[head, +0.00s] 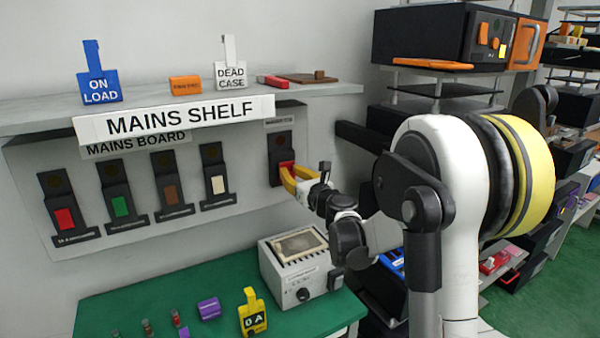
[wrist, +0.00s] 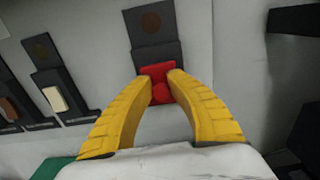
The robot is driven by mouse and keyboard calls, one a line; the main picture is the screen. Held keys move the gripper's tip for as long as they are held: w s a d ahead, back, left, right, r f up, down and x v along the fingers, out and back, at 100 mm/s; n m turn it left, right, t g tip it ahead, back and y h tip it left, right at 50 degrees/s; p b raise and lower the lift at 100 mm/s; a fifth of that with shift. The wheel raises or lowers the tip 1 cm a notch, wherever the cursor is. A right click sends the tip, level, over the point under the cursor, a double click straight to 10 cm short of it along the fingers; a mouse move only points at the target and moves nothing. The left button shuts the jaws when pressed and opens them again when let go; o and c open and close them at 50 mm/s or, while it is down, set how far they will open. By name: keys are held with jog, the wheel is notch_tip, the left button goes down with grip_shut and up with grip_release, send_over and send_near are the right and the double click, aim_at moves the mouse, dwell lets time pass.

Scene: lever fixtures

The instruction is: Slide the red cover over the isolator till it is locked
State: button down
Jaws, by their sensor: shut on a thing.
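The red cover (wrist: 158,72) sits low on the dark isolator fixture (wrist: 150,30), at the right end of the mains board. A round brown spot shows on the isolator above the cover. In the head view the isolator (head: 280,146) is on the grey panel and only a small part of the red cover (head: 287,168) shows behind the fingers. My gripper (head: 287,174) has yellow fingers, and in the wrist view it (wrist: 160,78) is shut on the red cover, one finger on each side. A small red knob shows between the fingers.
Several similar fixtures with red, green (head: 120,206), brown and white sliders stand to the left. The MAINS SHELF sign (head: 175,115) is above them. A grey box (head: 298,262) stands on the green bench (head: 200,308) below my gripper. Dark racks (head: 390,120) are close on the right.

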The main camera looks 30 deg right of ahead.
jog(key=shift+a, duration=0.15)
jog(key=c, duration=1.3)
grip_release()
jog(key=shift+w+a, duration=0.1)
jog(key=shift+a, duration=0.05)
jog(key=shift+o, duration=0.2)
jog(key=s, duration=1.2)
jog(key=shift+d, duration=0.3)
